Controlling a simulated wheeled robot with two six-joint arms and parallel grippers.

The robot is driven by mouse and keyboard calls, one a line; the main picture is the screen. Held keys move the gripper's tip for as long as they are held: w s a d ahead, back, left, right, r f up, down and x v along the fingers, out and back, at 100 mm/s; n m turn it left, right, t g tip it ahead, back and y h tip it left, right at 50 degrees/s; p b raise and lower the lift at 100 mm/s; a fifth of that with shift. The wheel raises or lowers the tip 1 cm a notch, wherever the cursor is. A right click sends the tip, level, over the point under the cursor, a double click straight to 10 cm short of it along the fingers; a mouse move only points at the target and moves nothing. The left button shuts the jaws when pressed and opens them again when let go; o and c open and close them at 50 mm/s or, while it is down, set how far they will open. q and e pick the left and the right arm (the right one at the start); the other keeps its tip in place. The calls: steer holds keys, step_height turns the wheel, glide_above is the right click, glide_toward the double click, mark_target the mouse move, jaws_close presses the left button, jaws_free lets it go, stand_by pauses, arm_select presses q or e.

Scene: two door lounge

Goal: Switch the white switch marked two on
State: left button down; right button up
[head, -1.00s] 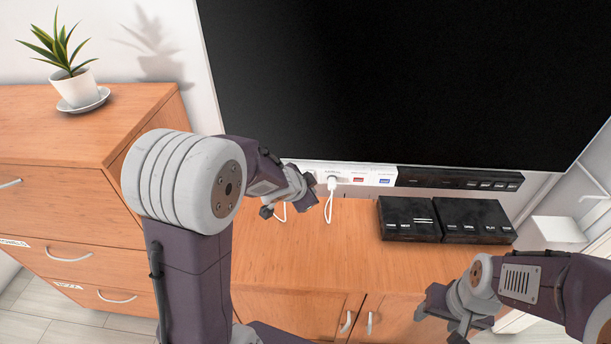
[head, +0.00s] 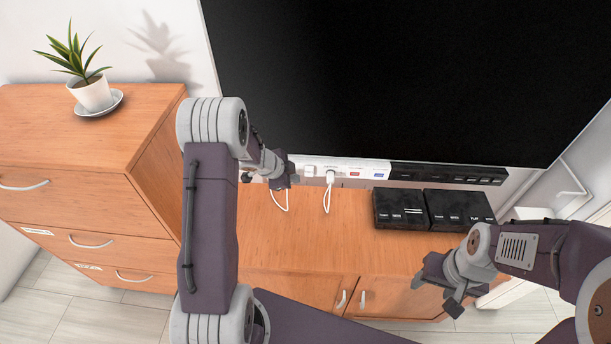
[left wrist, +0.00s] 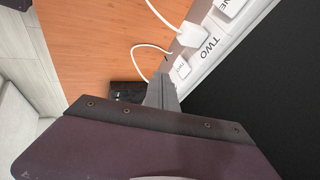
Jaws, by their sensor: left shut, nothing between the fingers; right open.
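The white power strip (head: 340,165) runs along the wall below the black screen. In the left wrist view, a small white block with dark marking (left wrist: 182,68) sits on the strip beside the printed word TWO, close to my fingers. It appears to be the white switch; its on or off position is too small to tell. My left gripper (head: 284,178) is at the strip's left end and hides part of it. Its fingers (left wrist: 160,92) are shut and empty; I cannot tell whether they touch the strip. My right gripper (head: 437,285) is open and empty above the cabinet front.
A white plug (head: 330,177) with a cable stands on the strip. A red switch (head: 355,174) and blue switch (head: 379,175) are further right. Black boxes (head: 432,208) stand on the wooden cabinet (head: 310,240). A drawer unit (head: 80,140) with a plant stands at left.

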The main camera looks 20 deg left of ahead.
mark_target(309, 171)
arm_select(q)
steer(key=w+d+f+p, duration=0.1)
steer(key=w+f+p, duration=0.1)
steer(key=w+f, duration=0.5)
steer(key=shift+w+f, duration=0.3)
steer(key=shift+w, duration=0.35)
steer(key=shift+w+p, duration=0.2)
steer(key=shift+p, duration=0.3)
